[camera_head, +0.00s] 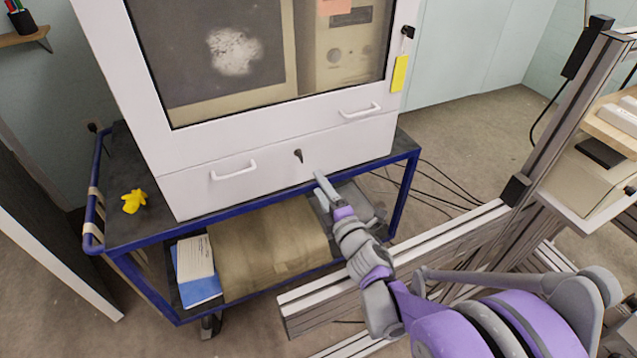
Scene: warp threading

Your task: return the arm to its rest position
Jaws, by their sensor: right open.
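My right arm (480,325), purple and grey, reaches in from the lower right. Its gripper (323,188) is in front of the white cabinet's lower drawer front, near the cart's front edge. The jaws are small here and seen from behind; they are open, and I see nothing held between them. I cannot tell whether the fingertips touch the cabinet or cart. My left gripper is not in view.
The white cabinet (185,188) with a window and two handles stands on a blue-framed cart (125,215). A yellow figure (134,201) sits on the cart's left end. Aluminium rails (440,242) lie right of the cart, beside the arm. Cables cross the floor.

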